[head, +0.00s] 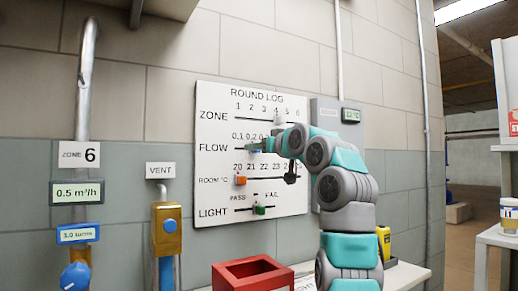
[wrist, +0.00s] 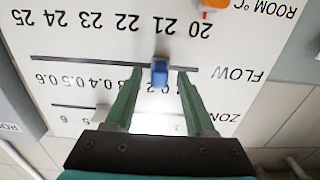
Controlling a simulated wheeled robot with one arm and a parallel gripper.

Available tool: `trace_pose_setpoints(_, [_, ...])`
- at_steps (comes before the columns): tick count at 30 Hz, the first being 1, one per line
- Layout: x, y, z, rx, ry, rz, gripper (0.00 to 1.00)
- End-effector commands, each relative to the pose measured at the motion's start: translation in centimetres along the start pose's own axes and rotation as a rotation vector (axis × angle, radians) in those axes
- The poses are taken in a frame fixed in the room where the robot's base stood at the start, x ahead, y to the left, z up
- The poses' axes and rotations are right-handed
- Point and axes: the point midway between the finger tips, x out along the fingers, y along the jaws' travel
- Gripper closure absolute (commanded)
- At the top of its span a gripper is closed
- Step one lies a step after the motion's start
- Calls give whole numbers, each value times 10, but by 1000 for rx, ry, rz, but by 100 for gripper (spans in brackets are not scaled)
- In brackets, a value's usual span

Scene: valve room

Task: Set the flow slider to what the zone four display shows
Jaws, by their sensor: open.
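The flow slider is a blue knob (wrist: 160,72) on the FLOW line of the white ROUND LOG board (head: 215,120). In the wrist view, which is upside down, it stands near the 0.2 mark. My gripper (wrist: 160,74) is open, with one green finger on each side of the knob; I cannot tell whether they touch it. In the head view my gripper (head: 258,147) hides part of the FLOW scale. The zone four display is not in view. The display (head: 77,191) under the ZONE 6 sign (head: 79,155) reads 0.5 m³/h.
Other board sliders: a pale one (head: 279,117) near zone 4, an orange one (head: 240,180) near 20, a green one (head: 259,210) on LIGHT. A red open box (head: 240,270) stands below. A brass VENT fitting (head: 166,230) and ZONE 6 pipe (head: 86,70) are left.

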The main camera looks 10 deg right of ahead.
Motion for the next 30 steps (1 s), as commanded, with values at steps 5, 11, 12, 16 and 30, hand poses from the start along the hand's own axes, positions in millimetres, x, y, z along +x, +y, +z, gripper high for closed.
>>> trace_pose_setpoints(5, [-11, 1, 2, 1, -1, 0, 45])
trace_pose_setpoints(11, [-41, -1, 2, -2, 4, -1, 45])
trace_pose_setpoints(12, [-48, 0, 2, -1, 2, 0, 45])
trace_pose_setpoints(16, [-68, 0, 1, -1, 3, 0, 45])
trace_pose_setpoints(30, [-77, 0, 0, 0, 0, 0, 45])
